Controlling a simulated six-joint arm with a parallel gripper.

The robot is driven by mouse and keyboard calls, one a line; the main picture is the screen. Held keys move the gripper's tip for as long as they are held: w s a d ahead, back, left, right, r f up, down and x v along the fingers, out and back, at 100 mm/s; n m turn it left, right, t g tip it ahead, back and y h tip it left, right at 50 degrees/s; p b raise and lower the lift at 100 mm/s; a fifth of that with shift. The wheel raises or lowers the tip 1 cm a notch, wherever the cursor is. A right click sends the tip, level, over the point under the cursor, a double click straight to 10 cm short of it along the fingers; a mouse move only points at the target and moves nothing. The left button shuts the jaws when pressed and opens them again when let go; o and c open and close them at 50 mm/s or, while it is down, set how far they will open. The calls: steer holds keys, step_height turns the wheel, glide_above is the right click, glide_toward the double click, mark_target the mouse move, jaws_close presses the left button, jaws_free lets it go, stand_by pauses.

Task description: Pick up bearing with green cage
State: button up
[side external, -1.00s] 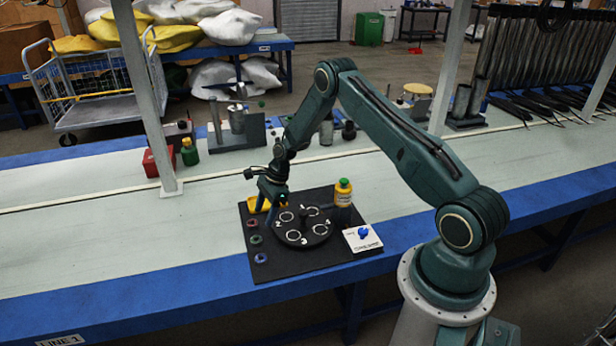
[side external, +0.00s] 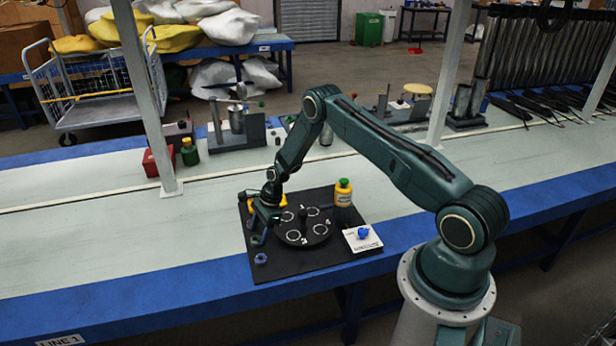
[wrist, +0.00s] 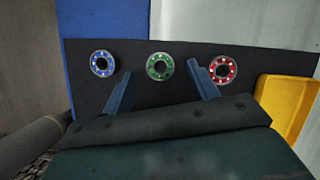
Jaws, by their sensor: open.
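The bearing with the green cage (wrist: 160,66) lies flat on the black board (wrist: 135,53) in the wrist view, the middle one of a row of three. A blue-caged bearing (wrist: 102,63) is on its left and a red-caged bearing (wrist: 223,70) on its right. My gripper (wrist: 162,82) is open and empty, its two blue fingers on either side of the green bearing's position. I cannot tell the height of the fingertips above it. In the side view my gripper (side external: 262,228) is low over the board's left edge and hides the green and red bearings. The blue bearing (side external: 261,258) shows there.
A round black plate with numbered white rings (side external: 304,228) sits mid-board, right of my gripper. A yellow tray (side external: 282,201) is behind it. A yellow bottle with a green cap (side external: 343,192) and a white card with a blue knob (side external: 362,237) stand at the right.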

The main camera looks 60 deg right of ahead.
steer(key=shift+x, duration=0.8)
steer(key=c, duration=1.1)
